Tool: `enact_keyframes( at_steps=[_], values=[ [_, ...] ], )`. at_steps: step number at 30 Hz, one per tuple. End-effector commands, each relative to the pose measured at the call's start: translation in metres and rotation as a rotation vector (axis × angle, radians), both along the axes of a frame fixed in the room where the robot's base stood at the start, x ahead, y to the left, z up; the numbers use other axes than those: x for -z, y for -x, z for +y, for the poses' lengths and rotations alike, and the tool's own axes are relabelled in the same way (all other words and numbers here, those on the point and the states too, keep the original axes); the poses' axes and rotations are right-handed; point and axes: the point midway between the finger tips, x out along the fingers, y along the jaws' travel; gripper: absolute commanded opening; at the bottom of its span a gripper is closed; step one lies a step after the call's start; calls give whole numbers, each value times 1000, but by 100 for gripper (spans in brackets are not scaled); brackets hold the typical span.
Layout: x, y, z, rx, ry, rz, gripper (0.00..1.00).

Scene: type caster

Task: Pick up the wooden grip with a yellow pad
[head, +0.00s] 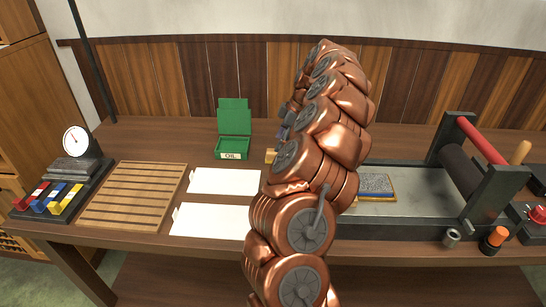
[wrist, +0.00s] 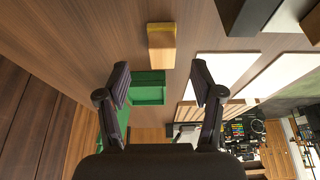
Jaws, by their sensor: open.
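The wooden grip with a yellow pad (wrist: 161,43) is a small tan block with a yellow edge, lying on the brown bench top. In the head view only its left end (head: 270,156) shows, the rest hidden behind my arm. In the wrist view my gripper (wrist: 160,76) is open and empty. Its two fingers are spread left and right, and the block lies between their lines, ahead of the fingertips and apart from them. In the head view my gripper is mostly hidden by my copper-coloured arm.
A green open box labelled OIL (head: 233,148) stands just left of the grip. White sheets (head: 225,181), a slatted wooden tray (head: 131,196) and a dial gauge (head: 76,141) lie further left. A roller press (head: 468,175) and a grey textured plate (head: 376,185) are at right. A plank wall closes the back.

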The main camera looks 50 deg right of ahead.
Motion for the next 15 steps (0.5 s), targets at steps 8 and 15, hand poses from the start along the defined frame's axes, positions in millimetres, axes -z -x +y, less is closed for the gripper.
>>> enact_keyframes(
  at_steps=[8, 15],
  values=[
    [13, -4, 5, 1, -1, 1, 67],
    [40, -10, 14, -2, -4, 3, 67]
  ],
)
